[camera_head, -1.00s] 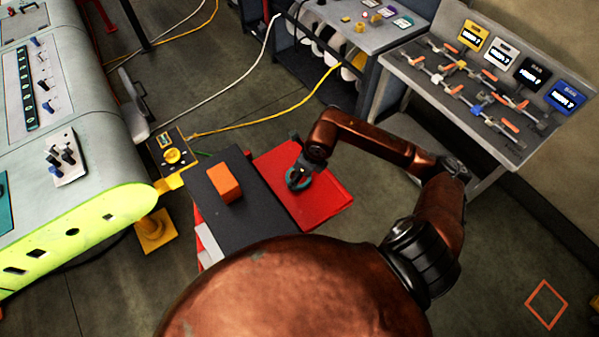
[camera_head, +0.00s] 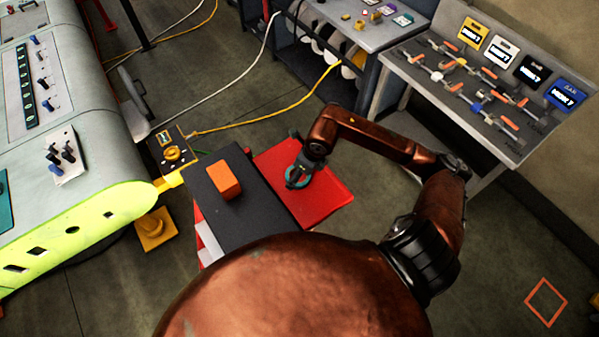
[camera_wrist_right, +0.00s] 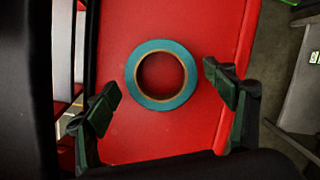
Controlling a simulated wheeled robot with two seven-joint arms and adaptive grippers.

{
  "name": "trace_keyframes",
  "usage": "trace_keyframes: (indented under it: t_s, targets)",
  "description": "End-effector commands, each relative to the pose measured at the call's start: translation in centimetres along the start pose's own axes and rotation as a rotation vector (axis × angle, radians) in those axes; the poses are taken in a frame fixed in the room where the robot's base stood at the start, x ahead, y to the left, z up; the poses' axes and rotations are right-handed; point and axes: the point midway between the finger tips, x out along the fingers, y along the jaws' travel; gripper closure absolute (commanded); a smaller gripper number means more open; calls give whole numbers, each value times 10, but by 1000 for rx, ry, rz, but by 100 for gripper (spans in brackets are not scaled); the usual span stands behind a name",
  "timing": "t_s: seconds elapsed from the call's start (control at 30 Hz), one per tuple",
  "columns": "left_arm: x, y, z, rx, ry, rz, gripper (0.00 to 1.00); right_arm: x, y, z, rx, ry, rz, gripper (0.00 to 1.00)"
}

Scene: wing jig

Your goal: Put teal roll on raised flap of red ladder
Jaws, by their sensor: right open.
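The teal roll (camera_wrist_right: 186,91) lies flat on the red flap (camera_wrist_right: 190,25) in the right wrist view, apart from both fingers. It also shows in the head view, where the teal roll (camera_head: 306,179) is partly hidden by my right gripper (camera_head: 296,178). In the wrist view my right gripper (camera_wrist_right: 162,97) is open, with one finger on each side of the roll. The red flap (camera_head: 330,198) sticks out at the right side of the red ladder's dark top (camera_head: 230,215). My left gripper is not in view.
An orange block (camera_head: 225,180) sits on the dark top. A wing with a yellow-green edge (camera_head: 90,228) is at the left, with a yellow stand (camera_head: 153,230) beside it. A tool bench (camera_head: 450,95) stands at the back right. Cables (camera_head: 250,120) cross the floor.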

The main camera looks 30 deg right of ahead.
Motion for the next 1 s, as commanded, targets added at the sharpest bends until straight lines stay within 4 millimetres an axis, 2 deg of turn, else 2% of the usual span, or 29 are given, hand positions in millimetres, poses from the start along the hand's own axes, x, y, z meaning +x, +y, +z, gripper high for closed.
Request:
trace_keyframes:
  t_s: [0.4,0.53,0.7,1.0]
  targets:
    - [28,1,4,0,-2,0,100,-81,-2,1,-3,-5,-7,23]
    - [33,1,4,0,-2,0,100,-101,-1,1,-1,-4,-5,23]
    - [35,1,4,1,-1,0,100,-115,0,0,-1,-2,-3,23]
    - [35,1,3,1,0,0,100,-118,0,0,-1,-2,-1,23]
